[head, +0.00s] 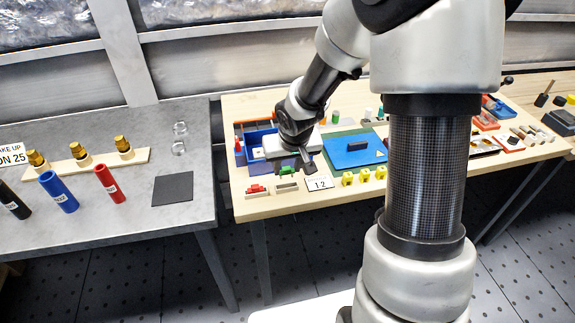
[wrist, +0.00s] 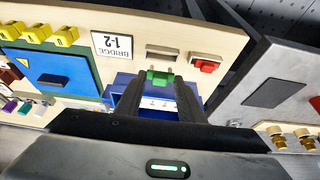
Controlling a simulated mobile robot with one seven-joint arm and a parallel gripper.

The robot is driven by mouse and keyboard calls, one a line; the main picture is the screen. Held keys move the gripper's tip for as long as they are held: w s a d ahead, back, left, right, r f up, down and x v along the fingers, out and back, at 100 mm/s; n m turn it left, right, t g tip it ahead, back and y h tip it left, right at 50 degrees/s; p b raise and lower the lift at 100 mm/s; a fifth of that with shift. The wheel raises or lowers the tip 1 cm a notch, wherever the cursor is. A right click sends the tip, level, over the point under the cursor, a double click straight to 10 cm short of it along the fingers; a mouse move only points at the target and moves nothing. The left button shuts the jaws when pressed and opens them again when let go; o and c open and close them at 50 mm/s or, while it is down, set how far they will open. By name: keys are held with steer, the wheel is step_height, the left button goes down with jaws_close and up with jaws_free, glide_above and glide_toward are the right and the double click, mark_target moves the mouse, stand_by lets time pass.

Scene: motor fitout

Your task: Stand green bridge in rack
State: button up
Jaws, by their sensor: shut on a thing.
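My gripper (wrist: 158,82) is shut on the green bridge (wrist: 159,77), a small green piece between the two dark fingertips in the wrist view. In the head view the bridge (head: 286,170) shows as a small green patch below my gripper. A grey slotted holder (wrist: 162,54), likely part of the rack, lies just past the bridge and looks empty; it also shows in the head view (head: 287,186). Beside it a red bridge (wrist: 206,65) sits in a similar holder. I cannot tell the height of the green bridge above the table.
A card marked BRIDGE 1-2 (wrist: 112,45) lies beside the holders. Several yellow blocks (head: 363,175) and a blue plate (head: 353,150) are on the wooden table. A blue bin (wrist: 124,83) is under my gripper. A grey table (head: 95,215) stands at left, across a gap.

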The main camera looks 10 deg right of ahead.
steer(key=shift+f+b, duration=0.55)
steer(key=shift+f, duration=0.4)
steer(key=shift+f+b, duration=1.5)
steer(key=shift+b, duration=0.1)
stand_by(0.9)
steer(key=o, duration=1.1)
steer(key=shift+r, duration=0.2)
steer(key=p+v, duration=0.5)
steer(key=v, duration=1.2)
steer(key=shift+r, duration=0.1)
